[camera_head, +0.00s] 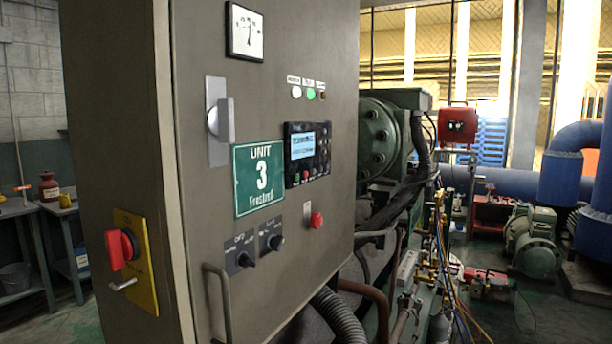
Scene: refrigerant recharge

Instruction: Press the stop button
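A grey control cabinet (282,128) fills the middle of the view. A round red button (316,219) sticks out from a small pale plate on its front, at the lower right of the door. A dark control panel (307,153) with a lit screen is above it. Small red and green buttons sit along the panel's lower edge. No stop label is readable, so I cannot tell from lettering which red button is the stop button. Neither of my grippers is in view.
A red rotary switch on a yellow plate (139,262) is on the cabinet's left side. Hoses and machinery crowd the right. Benches stand at far left.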

